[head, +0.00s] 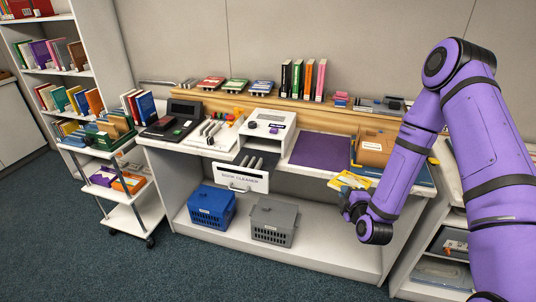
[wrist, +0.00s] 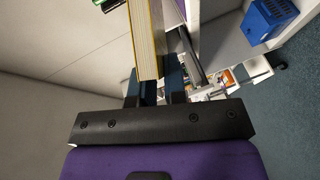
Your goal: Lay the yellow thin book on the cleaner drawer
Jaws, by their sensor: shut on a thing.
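The yellow thin book (head: 349,181) is held by my gripper (head: 350,198) in front of the counter's right part, near a wooden box. In the wrist view, the book (wrist: 148,40) stands edge-on between the dark fingers (wrist: 155,88), its pale page edges showing. My gripper is shut on it. The cleaner drawer (head: 241,177) is pulled out from the counter front, left of my gripper. Its white front reads "BOOK CLEANER", and dark slots show inside it. The book is apart from the drawer.
The white cleaner machine (head: 267,130) stands on the counter behind the drawer, beside a purple mat (head: 321,151). A blue crate (head: 211,206) and a grey crate (head: 273,221) sit on the lower shelf. A book cart (head: 125,190) stands at left. Open space lies before the counter.

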